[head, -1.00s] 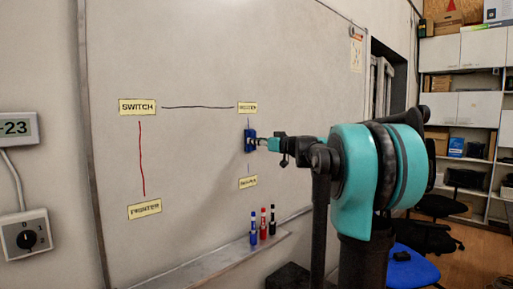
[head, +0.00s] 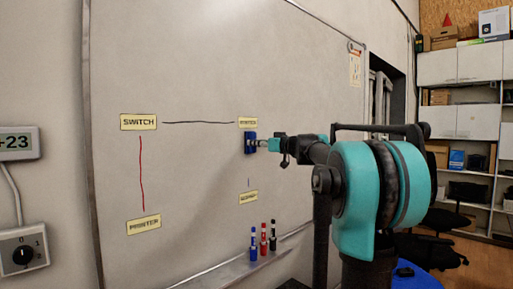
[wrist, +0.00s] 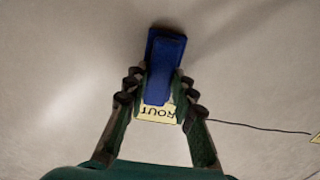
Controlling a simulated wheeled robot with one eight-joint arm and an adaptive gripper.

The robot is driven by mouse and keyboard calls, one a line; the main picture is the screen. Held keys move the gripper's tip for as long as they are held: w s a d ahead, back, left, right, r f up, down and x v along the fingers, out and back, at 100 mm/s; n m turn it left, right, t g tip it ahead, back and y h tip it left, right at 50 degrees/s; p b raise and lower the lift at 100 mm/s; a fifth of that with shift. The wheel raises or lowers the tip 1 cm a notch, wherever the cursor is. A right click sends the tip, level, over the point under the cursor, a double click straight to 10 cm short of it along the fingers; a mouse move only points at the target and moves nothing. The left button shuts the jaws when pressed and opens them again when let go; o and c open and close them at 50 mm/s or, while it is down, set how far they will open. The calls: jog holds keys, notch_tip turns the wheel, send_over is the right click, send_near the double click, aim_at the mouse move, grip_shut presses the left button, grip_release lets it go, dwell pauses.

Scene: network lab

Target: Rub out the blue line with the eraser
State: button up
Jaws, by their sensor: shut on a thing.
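A blue eraser (head: 250,143) is against the whiteboard (head: 200,60), just below the upper right yellow label (head: 247,123). My gripper (head: 263,144) is shut on it. In the wrist view, the eraser (wrist: 163,68) sits between the fingers of my gripper (wrist: 160,84), partly covering a label reading "ROUT" (wrist: 157,114), upside down. A short faint blue line (head: 248,183) shows below the eraser, just above the lower right label (head: 248,197). No line shows between the eraser and the upper label. The board behind the eraser is hidden.
A black line (head: 198,122) runs from the SWITCH label (head: 138,122) to the upper right label. A red line (head: 142,174) runs from SWITCH down to the PRINTER label (head: 144,225). Blue, red and black markers (head: 263,240) stand on the ledge (head: 225,273) below.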

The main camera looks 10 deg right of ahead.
aim_at(255, 134)
jog(key=shift+r, duration=1.75)
jog(key=shift+f, duration=1.95)
jog(key=shift+f, duration=9.35)
jog(key=shift+v, duration=2.9)
jog(key=shift+d, duration=0.1)
